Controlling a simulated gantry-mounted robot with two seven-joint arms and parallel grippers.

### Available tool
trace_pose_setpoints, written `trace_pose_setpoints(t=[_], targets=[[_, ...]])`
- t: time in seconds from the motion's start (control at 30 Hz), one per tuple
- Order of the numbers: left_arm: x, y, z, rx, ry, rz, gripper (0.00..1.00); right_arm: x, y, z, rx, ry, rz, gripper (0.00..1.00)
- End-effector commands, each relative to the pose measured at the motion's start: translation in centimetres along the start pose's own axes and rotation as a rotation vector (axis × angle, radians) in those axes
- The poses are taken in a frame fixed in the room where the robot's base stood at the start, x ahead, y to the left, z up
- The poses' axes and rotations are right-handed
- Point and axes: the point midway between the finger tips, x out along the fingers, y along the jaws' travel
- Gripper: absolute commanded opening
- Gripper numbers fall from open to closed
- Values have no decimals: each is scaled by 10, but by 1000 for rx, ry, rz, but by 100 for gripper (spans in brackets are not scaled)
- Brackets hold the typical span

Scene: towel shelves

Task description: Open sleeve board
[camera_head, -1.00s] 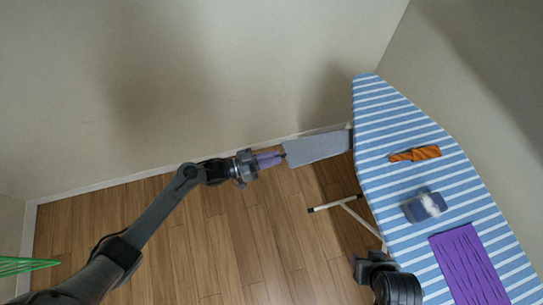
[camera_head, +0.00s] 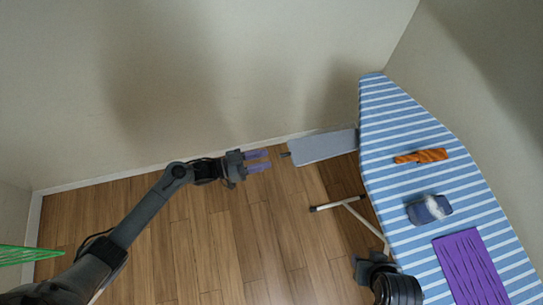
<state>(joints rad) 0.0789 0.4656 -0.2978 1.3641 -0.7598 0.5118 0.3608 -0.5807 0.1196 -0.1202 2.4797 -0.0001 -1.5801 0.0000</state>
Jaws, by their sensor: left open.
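The sleeve board (camera_head: 322,147) is a flat grey panel that sticks out to the left from the far end of the striped ironing board (camera_head: 405,131). A small dark tip (camera_head: 286,154) shows at its free left end. My left gripper (camera_head: 269,159) is open and empty, just left of that tip, with its purple fingers pointing at it and a small gap between. My right arm shows at the bottom right, in front of the ironing board's left edge; its fingers cannot be made out.
On the ironing board lie an orange twisted cloth (camera_head: 420,156), a blue-grey object with a white top (camera_head: 429,209) and a purple cloth (camera_head: 470,267). A pale metal leg (camera_head: 338,204) stands below the board's left side. A green rack (camera_head: 28,255) is at far left. The wooden floor is clear.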

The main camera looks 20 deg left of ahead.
Motion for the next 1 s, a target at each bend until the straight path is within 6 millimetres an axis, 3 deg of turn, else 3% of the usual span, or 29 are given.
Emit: trace_pose_setpoints(t=[0.2, 0.4, 1.0], targets=[[-37, 0, 0, 1, -2, 1, 40, 2, 1, 1, -6, -1, 5, 43], [-56, 0, 0, 0, 0, 1, 40, 2, 1, 1, -5, 0, 4, 43], [-62, 2, 2, -4, -2, 0, 40, 2, -1, 0, 4, 2, -3, 43]])
